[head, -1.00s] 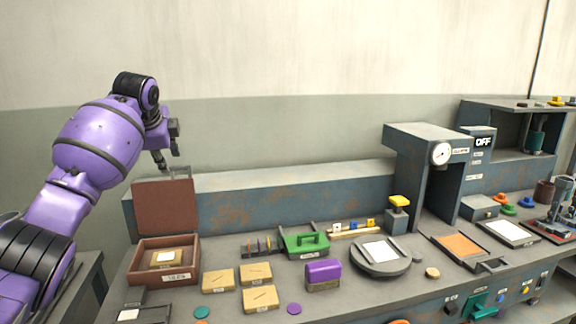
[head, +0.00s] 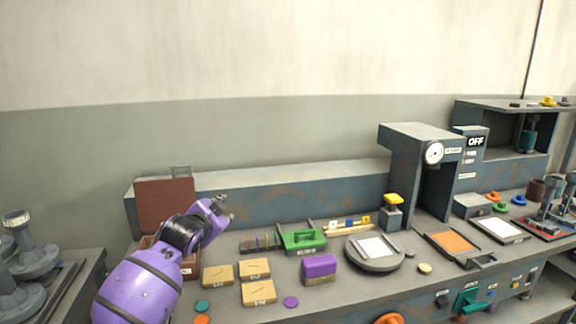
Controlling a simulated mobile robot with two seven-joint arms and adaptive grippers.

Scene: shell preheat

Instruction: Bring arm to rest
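My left arm, purple with black bands, comes in from the lower left in the head view. Its gripper (head: 226,209) is above the bench near the open brown box (head: 165,204), whose lid stands up at the back. The arm covers most of the box's inside and front. The gripper fingers are small and partly turned away, and I see nothing held between them. My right gripper is not in view.
A press with a gauge (head: 433,153) rises at the right. Grey fixtures (head: 30,254) stand on a side table at the left.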

